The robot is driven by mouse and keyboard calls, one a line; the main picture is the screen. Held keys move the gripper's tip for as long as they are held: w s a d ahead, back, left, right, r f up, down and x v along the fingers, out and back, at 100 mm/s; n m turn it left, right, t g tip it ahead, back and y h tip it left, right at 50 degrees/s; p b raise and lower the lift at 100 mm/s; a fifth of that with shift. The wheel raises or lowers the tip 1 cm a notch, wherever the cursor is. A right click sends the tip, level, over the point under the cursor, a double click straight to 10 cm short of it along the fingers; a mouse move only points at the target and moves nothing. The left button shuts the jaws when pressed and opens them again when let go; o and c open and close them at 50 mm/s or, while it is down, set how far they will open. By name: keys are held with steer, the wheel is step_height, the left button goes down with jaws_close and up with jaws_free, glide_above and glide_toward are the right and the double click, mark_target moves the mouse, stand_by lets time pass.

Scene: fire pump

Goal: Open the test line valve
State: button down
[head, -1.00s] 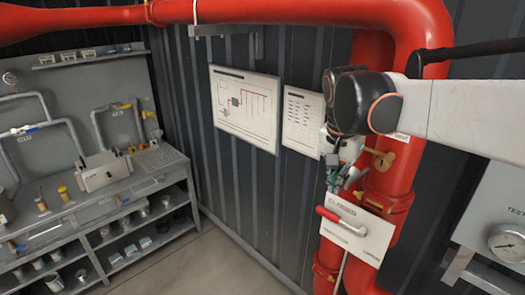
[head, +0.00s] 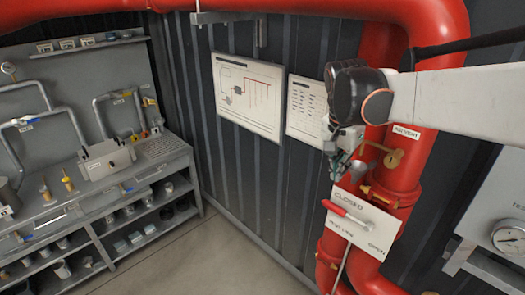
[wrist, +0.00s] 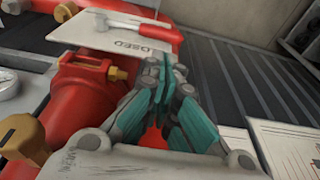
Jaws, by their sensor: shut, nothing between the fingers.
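The test line valve has a red lever handle (head: 347,217) in front of a white plate (head: 360,232) marked CLOSED at the top and OPEN at the lower right. The lever slants from upper left to lower right. The plate sits on the red pipe. In the wrist view the lever (wrist: 125,22) and plate (wrist: 80,35) show at the top, beyond my fingers. My gripper (head: 343,172) is just above the plate's upper edge. In the wrist view my gripper (wrist: 160,75) has its teal fingers together and empty, apart from the lever.
A brass fitting with an air vent label (head: 393,158) is on the red pipe (head: 400,182) right of my gripper. A gauge panel (head: 495,205) stands at far right. Two wall charts (head: 247,97) hang behind. A workbench (head: 110,185) with shelves is at left; the floor between is clear.

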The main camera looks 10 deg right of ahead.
glide_toward(345, 214)
steer(key=w+f, duration=0.2)
steer(key=f, duration=0.1)
steer(key=w+f, duration=0.3)
steer(key=shift+d+p, duration=0.15)
steer(key=shift+p, duration=0.2)
